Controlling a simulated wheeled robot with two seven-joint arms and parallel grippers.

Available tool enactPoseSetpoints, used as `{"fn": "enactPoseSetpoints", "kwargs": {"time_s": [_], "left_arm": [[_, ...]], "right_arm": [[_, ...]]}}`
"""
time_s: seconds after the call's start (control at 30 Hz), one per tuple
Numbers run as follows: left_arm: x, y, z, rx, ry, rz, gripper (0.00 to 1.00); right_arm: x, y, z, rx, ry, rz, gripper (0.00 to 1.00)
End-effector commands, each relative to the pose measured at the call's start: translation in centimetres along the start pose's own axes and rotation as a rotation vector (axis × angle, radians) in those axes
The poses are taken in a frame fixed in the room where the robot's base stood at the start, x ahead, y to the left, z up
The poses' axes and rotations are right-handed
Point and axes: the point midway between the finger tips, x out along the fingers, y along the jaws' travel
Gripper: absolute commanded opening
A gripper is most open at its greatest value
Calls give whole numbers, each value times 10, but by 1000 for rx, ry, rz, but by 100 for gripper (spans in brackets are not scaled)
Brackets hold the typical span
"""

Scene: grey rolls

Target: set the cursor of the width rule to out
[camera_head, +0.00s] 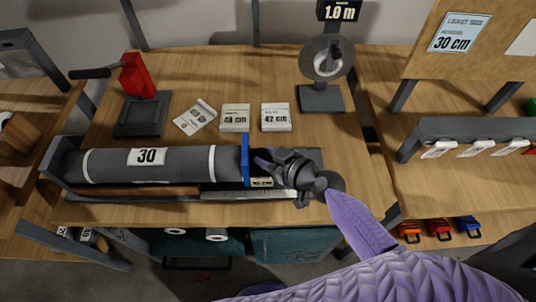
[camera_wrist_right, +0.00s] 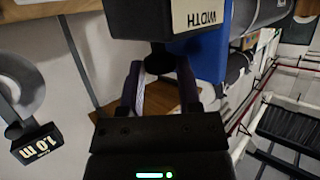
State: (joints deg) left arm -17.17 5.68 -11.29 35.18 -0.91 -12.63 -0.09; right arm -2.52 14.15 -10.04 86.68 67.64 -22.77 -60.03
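A long grey roll (camera_head: 120,165) marked 30 lies in a dark cradle on the wooden table. The blue cursor plate (camera_head: 245,160) stands upright by the roll's right end; it also shows in the right wrist view (camera_wrist_right: 208,55). A dark block labelled WIDTH (camera_wrist_right: 150,18) is beside the plate. A metal rule (camera_head: 225,196) runs along the cradle's front. My right gripper (camera_head: 263,160) is at the cursor, right of the blue plate. In the right wrist view its purple fingers (camera_wrist_right: 160,68) are apart, on either side of the block's lower stem; contact is unclear. My left gripper is not in view.
Behind the roll are a red-handled device (camera_head: 138,78), several small cards including the 42 cm card (camera_head: 275,117), and a round gauge (camera_head: 327,65) under a 1.0 m sign. A side table (camera_head: 480,180) with a dark rack stands at the right.

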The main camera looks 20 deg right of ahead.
Motion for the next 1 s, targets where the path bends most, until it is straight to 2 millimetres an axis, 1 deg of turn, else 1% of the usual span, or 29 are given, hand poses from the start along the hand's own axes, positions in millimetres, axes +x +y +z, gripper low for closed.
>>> {"fn": "enactPoseSetpoints", "kwargs": {"time_s": [0.53, 0.77, 1.0], "left_arm": [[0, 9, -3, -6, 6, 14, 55], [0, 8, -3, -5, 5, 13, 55], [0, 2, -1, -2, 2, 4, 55]], "right_arm": [[0, 0, 0, 0, 0, 1, 0], [0, 0, 0, 0, 0, 1, 0], [0, 0, 0, 0, 0, 1, 0]]}}
